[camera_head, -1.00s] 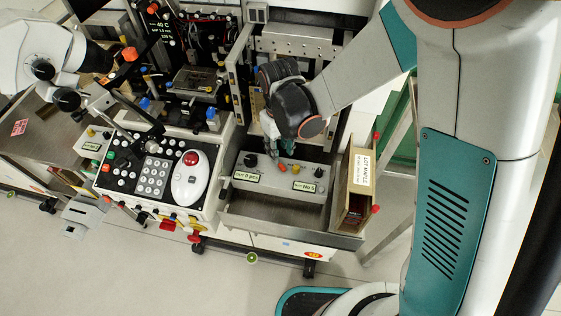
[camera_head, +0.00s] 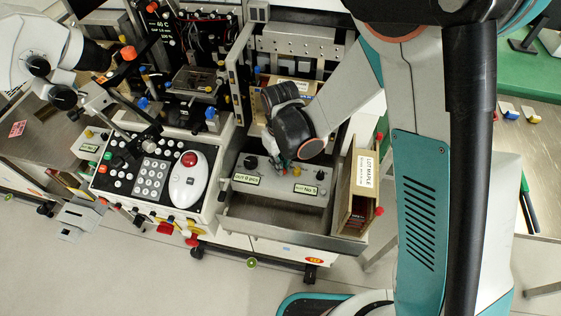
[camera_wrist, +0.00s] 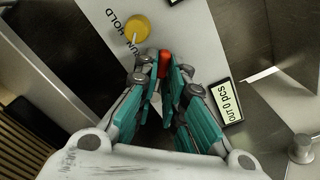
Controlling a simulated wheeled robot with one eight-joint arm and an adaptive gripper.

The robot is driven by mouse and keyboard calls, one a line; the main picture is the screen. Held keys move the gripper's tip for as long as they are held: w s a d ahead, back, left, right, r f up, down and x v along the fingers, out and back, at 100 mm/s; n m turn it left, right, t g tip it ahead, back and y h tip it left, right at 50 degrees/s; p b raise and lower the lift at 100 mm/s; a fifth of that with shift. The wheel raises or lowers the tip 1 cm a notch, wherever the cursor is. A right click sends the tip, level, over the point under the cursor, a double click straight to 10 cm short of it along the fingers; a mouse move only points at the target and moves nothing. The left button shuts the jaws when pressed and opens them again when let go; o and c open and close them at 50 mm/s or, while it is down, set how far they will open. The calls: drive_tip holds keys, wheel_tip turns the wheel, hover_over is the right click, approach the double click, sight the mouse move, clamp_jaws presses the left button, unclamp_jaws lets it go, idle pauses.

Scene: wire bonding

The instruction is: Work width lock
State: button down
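A grey control panel (camera_head: 250,188) carries a yellow knob (camera_wrist: 138,28) marked RUN and HOLD, and a small red part (camera_wrist: 164,63). In the head view my gripper (camera_head: 281,166) is low over the panel, left of the yellow knob (camera_head: 298,171). No part is clearly recognizable as a width lock.
A box labelled "LOT MAPLE" (camera_head: 361,190) stands right of the panel. A metal tray (camera_head: 290,228) is in front. A keypad console with a white mouse-like device (camera_head: 188,178) is at left, near a microscope (camera_head: 40,50). A rail assembly (camera_head: 290,45) stands behind my gripper.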

drive_tip(key=shift+w+d+n+b, duration=0.15)
drive_tip(key=shift+n+b, duration=0.1)
drive_tip(key=shift+n, duration=0.45)
drive_tip(key=shift+w+d+n+b, duration=0.1)
drive_tip(key=shift+n+b, duration=0.1)
drive_tip(key=shift+n, duration=0.5)
drive_tip(key=c, duration=1.7)
unclamp_jaws()
drive_tip(key=shift+o, duration=0.2)
wheel_tip(320, 180, up, 12)
